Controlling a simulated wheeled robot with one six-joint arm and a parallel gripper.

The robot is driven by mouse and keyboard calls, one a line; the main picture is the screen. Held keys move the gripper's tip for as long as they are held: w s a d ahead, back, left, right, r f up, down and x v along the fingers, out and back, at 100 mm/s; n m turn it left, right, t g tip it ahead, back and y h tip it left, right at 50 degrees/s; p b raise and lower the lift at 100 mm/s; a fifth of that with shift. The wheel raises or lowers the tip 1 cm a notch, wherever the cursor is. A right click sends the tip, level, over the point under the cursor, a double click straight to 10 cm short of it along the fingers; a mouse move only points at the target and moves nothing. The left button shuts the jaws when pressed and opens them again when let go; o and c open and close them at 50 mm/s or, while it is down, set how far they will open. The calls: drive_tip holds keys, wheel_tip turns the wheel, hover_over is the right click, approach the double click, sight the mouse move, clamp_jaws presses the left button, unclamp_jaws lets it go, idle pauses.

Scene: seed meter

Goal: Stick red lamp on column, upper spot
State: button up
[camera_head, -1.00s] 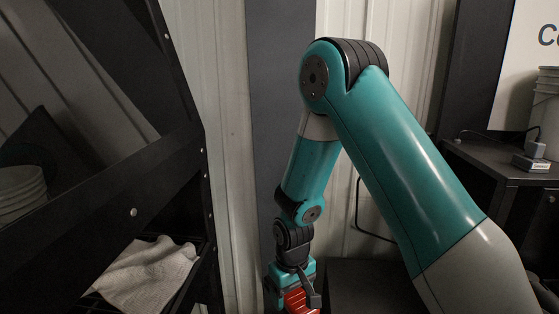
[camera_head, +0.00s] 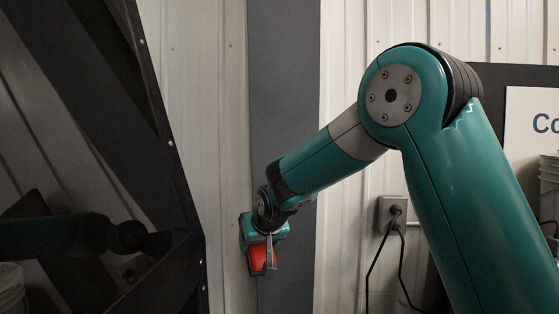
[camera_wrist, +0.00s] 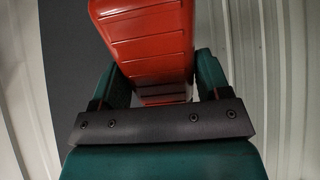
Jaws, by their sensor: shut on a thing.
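The red lamp (camera_head: 259,259) is held in my gripper (camera_head: 264,246), in front of the dark grey column (camera_head: 284,100) and near its left edge. In the wrist view the red lamp (camera_wrist: 150,45) fills the space between the jaws of my gripper (camera_wrist: 155,85). The column (camera_wrist: 70,50) shows there as a dark band behind and left of the lamp. The lamp's far end is cut off at the top of the wrist view. I cannot tell whether the lamp touches the column.
Pale corrugated wall panels (camera_head: 195,80) flank the column. A wall socket (camera_head: 391,212) with hanging cables is right of the column. Stacked buckets (camera_head: 549,190) are at the right edge.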

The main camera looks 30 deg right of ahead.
wheel_tip(320, 180, up, 25)
drive_tip(key=a+m+t+h+p, duration=0.2)
drive_tip(key=m+t+h+p, duration=0.1)
drive_tip(key=t+h, duration=0.25)
drive_tip(key=s+d+r+m+t+h+p, duration=0.15)
drive_tip(key=s+r, duration=0.25)
drive_tip(key=r, duration=0.6)
drive_tip(key=s+d+r+m+h+p, duration=0.1)
drive_tip(key=s+r+h, duration=0.3)
drive_tip(key=r, duration=0.5)
drive_tip(key=shift+y, duration=0.6)
drive_tip(key=shift+s+d+p+x, duration=0.15)
drive_tip(key=shift+p+x, duration=1)
drive_tip(key=shift+x, duration=0.75)
drive_tip(key=shift+s+d+p+x, duration=0.15)
drive_tip(key=shift+p+x, duration=1)
drive_tip(key=shift+x, duration=0.75)
drive_tip(key=shift+w+d+r, duration=0.1)
drive_tip(key=shift+w+r, duration=0.15)
drive_tip(key=shift+w, duration=0.05)
drive_tip(key=o, duration=1)
drive_tip(key=shift+f, duration=0.1)
